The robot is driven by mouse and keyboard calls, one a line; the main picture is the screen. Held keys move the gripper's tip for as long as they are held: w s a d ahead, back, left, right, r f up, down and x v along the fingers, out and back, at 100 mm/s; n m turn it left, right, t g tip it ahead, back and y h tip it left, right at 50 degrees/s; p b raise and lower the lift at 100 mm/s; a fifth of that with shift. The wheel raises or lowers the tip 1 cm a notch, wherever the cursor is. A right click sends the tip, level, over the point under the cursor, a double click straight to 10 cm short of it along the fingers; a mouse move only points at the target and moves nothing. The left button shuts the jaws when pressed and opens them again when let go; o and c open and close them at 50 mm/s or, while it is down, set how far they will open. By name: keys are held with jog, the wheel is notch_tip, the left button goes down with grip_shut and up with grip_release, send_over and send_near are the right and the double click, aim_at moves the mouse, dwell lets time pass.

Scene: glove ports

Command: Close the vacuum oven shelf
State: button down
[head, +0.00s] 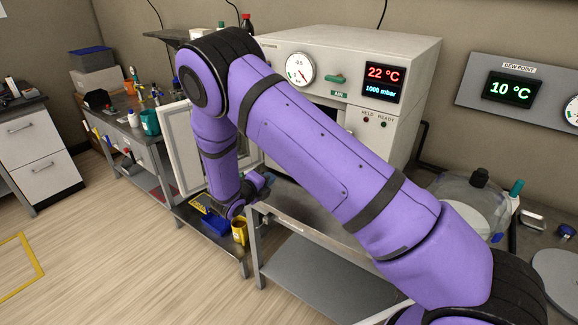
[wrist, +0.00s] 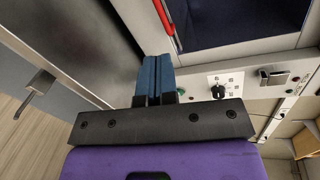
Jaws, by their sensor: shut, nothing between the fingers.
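The vacuum oven (head: 350,62) stands on a metal bench, its front partly hidden by my arm. Its pale-framed door (head: 177,150) stands open to the left. In the wrist view the oven opening (wrist: 240,18) shows a dark blue interior. A red bar (wrist: 164,16) with a pale strip lies at the opening's left edge; I cannot tell whether it belongs to the shelf. My gripper (wrist: 153,58) has its blue fingers shut and empty, just below the red bar and apart from it. In the head view my arm hides most of the opening and shelf.
In the wrist view a grey panel with a metal handle (wrist: 38,84) lies left of my fingers. A control strip with a black knob (wrist: 217,91) lies to the right.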

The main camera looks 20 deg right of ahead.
jog(key=w+d+f+n, duration=0.2)
jog(key=w+d, duration=0.6)
jog(key=d, duration=0.2)
jog(key=shift+w+d+f, duration=0.2)
jog(key=shift+w+f, duration=0.1)
jog(key=shift+w, duration=0.05)
jog(key=shift+d, duration=0.1)
jog(key=x, duration=0.2)
jog(key=r+x, duration=0.1)
jog(key=x, duration=0.1)
jog(key=shift+d, duration=0.15)
dwell(0.4)
